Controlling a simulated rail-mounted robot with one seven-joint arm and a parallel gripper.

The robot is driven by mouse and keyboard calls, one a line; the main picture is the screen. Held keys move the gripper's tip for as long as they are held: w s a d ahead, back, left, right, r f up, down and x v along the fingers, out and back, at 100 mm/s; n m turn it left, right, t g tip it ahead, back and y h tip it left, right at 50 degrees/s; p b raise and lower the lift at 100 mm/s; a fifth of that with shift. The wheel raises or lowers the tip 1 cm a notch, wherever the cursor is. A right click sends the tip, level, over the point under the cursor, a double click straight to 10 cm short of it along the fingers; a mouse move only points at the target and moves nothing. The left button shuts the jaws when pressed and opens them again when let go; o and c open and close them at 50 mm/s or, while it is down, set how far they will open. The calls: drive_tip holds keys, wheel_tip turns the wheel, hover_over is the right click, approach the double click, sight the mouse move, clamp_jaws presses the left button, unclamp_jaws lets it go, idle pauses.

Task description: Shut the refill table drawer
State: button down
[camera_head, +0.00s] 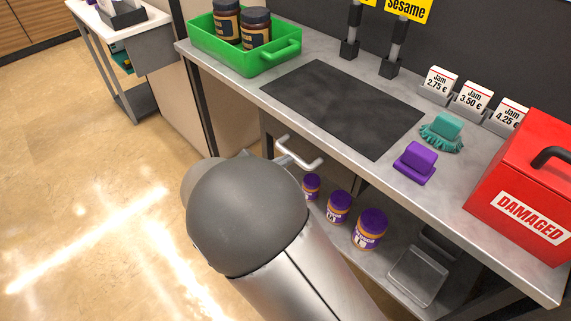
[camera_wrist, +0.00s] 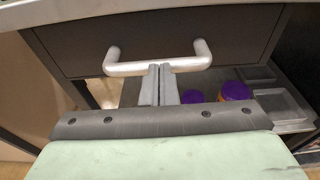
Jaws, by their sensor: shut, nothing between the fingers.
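The drawer (camera_wrist: 225,35) is a dark front under the table top, with a pale bar handle (camera_wrist: 160,66). In the head view the same handle (camera_head: 297,154) shows just below the table's front edge, beyond my arm. My gripper (camera_wrist: 159,72) is shut and empty, its fingertips at the middle of the handle bar in the wrist view. I cannot tell whether they touch it. In the head view my arm hides the gripper and most of the drawer, so how far the drawer stands out is unclear. The refill table (camera_head: 345,75) has a grey metal top.
Floor at left is clear.

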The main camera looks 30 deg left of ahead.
drive_tip(key=shift+w+d+r, duration=0.15)
drive_tip(key=shift+w+r, duration=0.05)
drive_tip(key=shift+w, duration=0.2)
drive_tip(key=p+v, duration=0.2)
drive_tip(key=v, duration=1.2)
drive_tip(key=shift+s, duration=0.35)
